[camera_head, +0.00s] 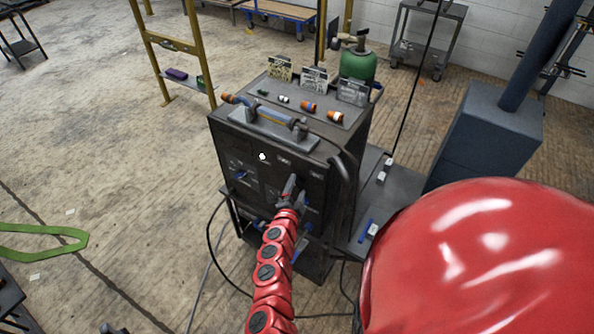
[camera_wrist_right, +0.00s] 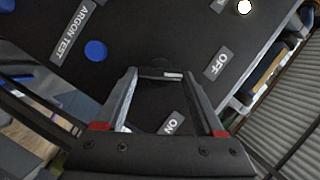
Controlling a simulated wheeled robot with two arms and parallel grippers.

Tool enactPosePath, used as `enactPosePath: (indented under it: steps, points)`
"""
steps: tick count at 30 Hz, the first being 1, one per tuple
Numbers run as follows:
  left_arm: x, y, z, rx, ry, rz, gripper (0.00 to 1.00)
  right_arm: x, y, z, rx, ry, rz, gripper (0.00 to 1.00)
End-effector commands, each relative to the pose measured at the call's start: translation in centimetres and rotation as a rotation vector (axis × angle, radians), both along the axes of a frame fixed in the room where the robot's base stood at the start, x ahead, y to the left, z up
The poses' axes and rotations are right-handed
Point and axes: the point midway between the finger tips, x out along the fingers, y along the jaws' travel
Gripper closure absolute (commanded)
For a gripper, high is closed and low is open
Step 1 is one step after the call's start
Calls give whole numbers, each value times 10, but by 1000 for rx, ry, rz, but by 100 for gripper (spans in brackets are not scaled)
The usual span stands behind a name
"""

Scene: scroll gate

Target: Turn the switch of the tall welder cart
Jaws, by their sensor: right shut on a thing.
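The tall welder cart (camera_head: 228,150) stands in the middle of the head view, a dark cabinet with its front panel facing me. My right gripper (camera_head: 291,188) is at that panel, its red arm reaching up from below. In the right wrist view the fingers of the right gripper (camera_wrist_right: 160,76) are shut on the switch, a dark piece with a light strip between the fingertips. An OFF label (camera_wrist_right: 217,62) and an ON label (camera_wrist_right: 172,124) lie beside it. Most of the switch is hidden or dark against the panel. My left gripper is not in view.
A blue knob (camera_wrist_right: 95,50) and an ARGON TEST label (camera_wrist_right: 76,28) are near the gripper. A lit white lamp (camera_head: 262,156) is on the panel. A green gas cylinder (camera_head: 358,66) stands behind the cart. Cables hang at its front. The floor at left is mostly clear.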

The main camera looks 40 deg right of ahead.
Motion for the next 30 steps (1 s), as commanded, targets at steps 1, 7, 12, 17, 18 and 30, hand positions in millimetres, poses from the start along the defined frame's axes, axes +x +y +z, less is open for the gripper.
enactPosePath:
  steps: [1, 7, 12, 17, 18, 30]
  points:
    - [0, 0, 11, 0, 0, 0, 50, 0, 0, 6, -8, 26, 1, 86]
    - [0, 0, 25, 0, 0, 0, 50, 1, 0, 4, -44, 109, -1, 86]
    - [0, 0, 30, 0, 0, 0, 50, 1, 0, 3, -60, 146, 0, 86]
    - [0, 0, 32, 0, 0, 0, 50, 1, 1, 1, -66, 160, 1, 86]
    - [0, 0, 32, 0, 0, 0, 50, 1, 1, 1, -67, 161, 1, 86]
    - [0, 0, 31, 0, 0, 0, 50, 1, 1, 1, -68, 161, 1, 12]
